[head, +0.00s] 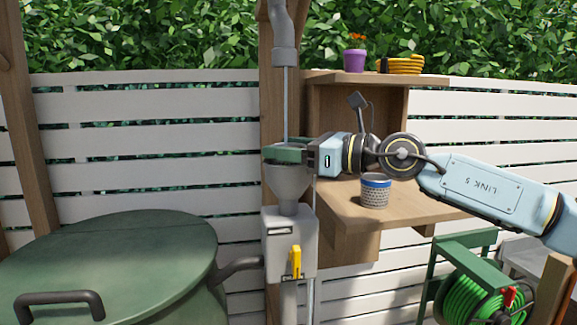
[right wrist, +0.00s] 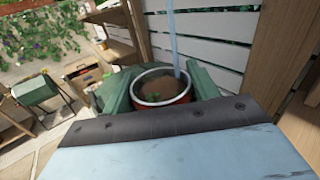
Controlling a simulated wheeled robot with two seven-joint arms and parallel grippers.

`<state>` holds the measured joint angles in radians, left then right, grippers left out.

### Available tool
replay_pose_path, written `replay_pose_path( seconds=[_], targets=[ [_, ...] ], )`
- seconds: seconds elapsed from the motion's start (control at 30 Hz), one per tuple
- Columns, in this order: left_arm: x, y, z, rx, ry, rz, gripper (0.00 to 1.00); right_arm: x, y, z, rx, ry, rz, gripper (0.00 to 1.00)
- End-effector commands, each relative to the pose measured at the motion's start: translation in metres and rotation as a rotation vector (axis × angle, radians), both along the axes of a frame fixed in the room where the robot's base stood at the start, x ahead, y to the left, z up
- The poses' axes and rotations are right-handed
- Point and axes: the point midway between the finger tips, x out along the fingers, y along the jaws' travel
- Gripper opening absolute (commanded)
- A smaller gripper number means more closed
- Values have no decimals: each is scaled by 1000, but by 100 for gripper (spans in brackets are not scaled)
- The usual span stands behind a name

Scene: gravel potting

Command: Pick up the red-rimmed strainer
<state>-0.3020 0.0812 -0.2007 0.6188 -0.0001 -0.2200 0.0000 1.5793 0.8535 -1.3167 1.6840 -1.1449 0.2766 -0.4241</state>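The red-rimmed strainer (right wrist: 160,106) shows in the right wrist view, with brown soil-like matter and bits of green inside. My right gripper (right wrist: 161,88) has its two green fingers on either side of it, and I see no gap between them and the strainer. In the head view my right gripper (head: 284,152) is at the top of the grey funnel (head: 289,186) on the downpipe. There its fingers hide the strainer, so I cannot tell whether it rests in the funnel or is lifted. My left gripper is not in view.
A blue-rimmed strainer (head: 375,195) stands on the wooden shelf (head: 408,211) below my right arm. A grey box with a yellow lever (head: 295,262) is under the funnel. A green lidded barrel (head: 110,260) is at left, a green hose reel (head: 470,295) at lower right.

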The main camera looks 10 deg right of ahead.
Motion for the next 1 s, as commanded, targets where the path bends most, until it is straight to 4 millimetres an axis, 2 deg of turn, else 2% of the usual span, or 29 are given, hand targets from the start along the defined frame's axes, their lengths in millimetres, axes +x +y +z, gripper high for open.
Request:
replay_pose_path(
  seconds=[0.03,0.17,0.2,0.47,0.57,0.9,1.0],
  targets=[
    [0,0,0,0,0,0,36,0,0,0,0,0,0,52],
    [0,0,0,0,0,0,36,0,0,0,0,0,0,35],
    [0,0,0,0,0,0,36,0,0,0,0,0,0,34],
    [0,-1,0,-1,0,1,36,0,0,5,0,-1,0,34],
    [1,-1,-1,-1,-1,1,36,0,0,19,1,-4,-1,34],
    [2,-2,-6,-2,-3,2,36,0,0,83,1,-2,-1,34],
    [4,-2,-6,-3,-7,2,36,0,1,93,-1,-1,0,34]
  ],
)
